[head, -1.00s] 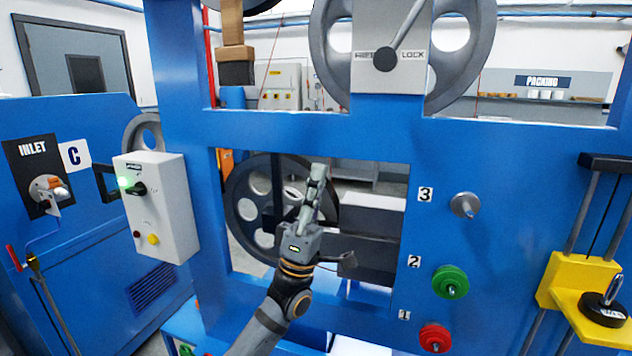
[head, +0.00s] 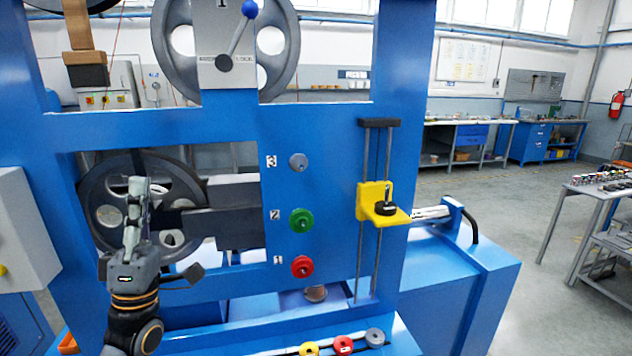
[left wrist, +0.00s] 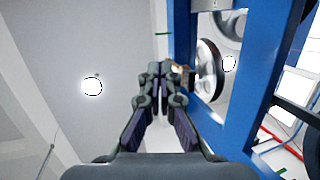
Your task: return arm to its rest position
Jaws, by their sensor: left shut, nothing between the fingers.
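My left gripper (head: 137,186) points upward in front of the window in the blue machine frame (head: 215,126), in the head view. Its fingers are together with nothing between them. In the left wrist view the closed fingers (left wrist: 159,72) point up past the blue frame, with a grey wheel (left wrist: 208,72) to their right. In the head view a grey spoked wheel (head: 98,190) stands behind the gripper, partly hidden by it. My right gripper is not in view.
Numbered knobs sit on the panel: grey (head: 298,161), green (head: 302,220) and red (head: 302,266). A yellow bracket (head: 371,200) rides on vertical rods. A lever with a blue ball (head: 250,9) is at the top. Open floor (head: 540,270) lies at the right, beside a table (head: 600,190).

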